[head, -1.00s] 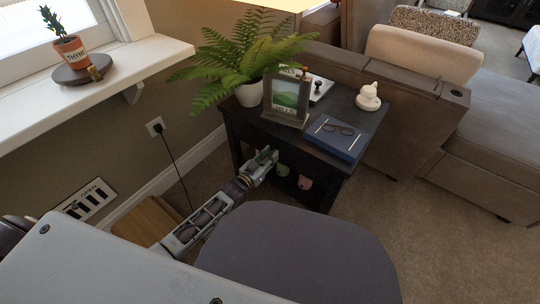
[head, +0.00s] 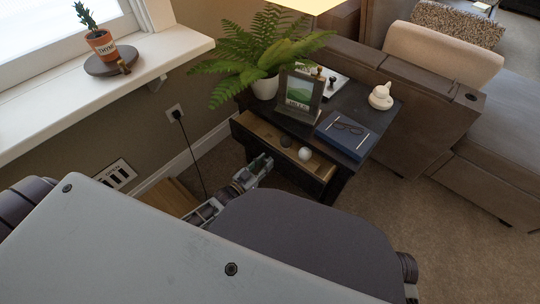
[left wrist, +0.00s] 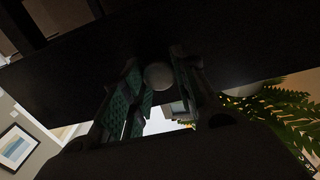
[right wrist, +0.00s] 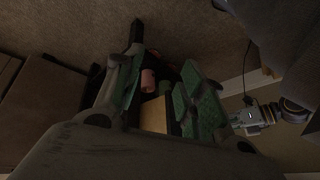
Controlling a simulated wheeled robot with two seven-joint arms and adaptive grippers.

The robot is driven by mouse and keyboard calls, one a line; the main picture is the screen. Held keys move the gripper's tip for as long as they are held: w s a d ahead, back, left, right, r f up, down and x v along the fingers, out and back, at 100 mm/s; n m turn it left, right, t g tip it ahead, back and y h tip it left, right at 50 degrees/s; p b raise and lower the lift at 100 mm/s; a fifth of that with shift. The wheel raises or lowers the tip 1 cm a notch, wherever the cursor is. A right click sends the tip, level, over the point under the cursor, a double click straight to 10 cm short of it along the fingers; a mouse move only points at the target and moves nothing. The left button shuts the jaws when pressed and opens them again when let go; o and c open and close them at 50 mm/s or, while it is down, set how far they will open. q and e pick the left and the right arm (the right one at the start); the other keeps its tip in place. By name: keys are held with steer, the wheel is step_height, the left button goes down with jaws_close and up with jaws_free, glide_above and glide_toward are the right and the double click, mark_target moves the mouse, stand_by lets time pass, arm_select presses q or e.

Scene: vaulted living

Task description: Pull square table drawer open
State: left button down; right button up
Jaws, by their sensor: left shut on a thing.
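The dark square side table (head: 383,122) stands against the sofa. Its drawer (head: 262,128) is out at the front, and its light wooden inside shows. A dark round thing (head: 264,136) and a white ball (head: 305,153) lie in or at the drawer; the exact spot is hard to tell. My left gripper (head: 264,168) is low at the drawer's front. In the left wrist view it is shut on a pale round knob (left wrist: 158,76) under a dark panel. My right gripper (right wrist: 160,85) shows only in its own wrist view, with fingers apart and empty.
The windowsill (head: 170,55) is at left. Carpet (head: 430,215) is clear at right.

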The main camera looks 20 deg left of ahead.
arm_select(q)
steer(key=p+v, duration=0.5)
steer(key=v, duration=0.8)
arm_select(e)
steer(key=shift+g+h, duration=0.7)
steer(key=shift+g, duration=0.2)
steer(key=d+r, duration=0.1)
steer(key=s+d+r, duration=0.1)
steer(key=d+r, duration=0.1)
steer(key=shift+r, duration=0.2)
steer(key=shift+w, duration=0.1)
arm_select(q)
steer(key=c, duration=1.1)
jaws_free()
steer(key=shift+w, duration=0.1)
arm_select(e)
steer(key=shift+s+a, duration=0.1)
steer(key=shift+s, duration=0.15)
